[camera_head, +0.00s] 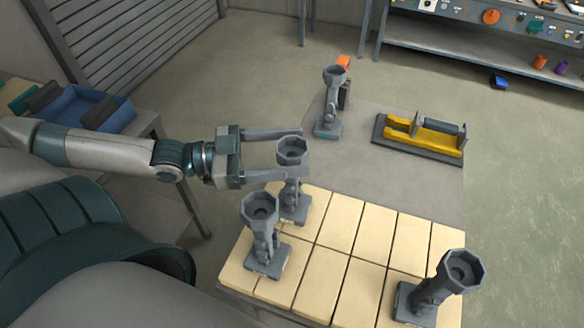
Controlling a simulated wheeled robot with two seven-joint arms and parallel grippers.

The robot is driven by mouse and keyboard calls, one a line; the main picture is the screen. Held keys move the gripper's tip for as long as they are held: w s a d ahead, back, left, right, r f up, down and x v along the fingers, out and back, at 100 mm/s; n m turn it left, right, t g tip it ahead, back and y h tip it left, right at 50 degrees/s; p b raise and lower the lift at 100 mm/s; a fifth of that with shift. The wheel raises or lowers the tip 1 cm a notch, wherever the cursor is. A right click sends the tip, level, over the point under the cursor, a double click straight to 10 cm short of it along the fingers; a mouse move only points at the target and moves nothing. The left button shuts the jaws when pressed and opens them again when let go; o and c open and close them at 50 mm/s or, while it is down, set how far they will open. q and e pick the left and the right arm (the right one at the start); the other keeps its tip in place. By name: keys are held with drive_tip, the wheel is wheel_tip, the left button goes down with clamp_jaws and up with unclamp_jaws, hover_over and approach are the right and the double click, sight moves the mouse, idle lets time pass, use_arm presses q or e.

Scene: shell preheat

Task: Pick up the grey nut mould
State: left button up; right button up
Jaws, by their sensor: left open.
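Several look-alike grey pieces, each a faceted cup on a stem with a flat foot, are in view, and I cannot tell them apart as the grey nut mould by look alone. One grey nut mould (292,151) stands upright at the far left of the tan tiled tabletop (345,235). My left gripper (302,152) is open, coming in from the left, with its two fingers on either side of this cup. I cannot tell whether the fingers touch it. Part of its stem is hidden behind the near finger. My right gripper is not in view.
Another grey piece (260,215) stands close in front, one (450,280) at the near right, and one (332,95) on the grey surface behind. A yellow fixture (425,135) lies at the back right. A blue bin (90,105) is at left. The middle tiles are clear.

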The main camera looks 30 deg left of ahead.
sight(306, 150)
use_arm(q)
drive_tip(key=shift+x, duration=2.25)
clamp_jaws()
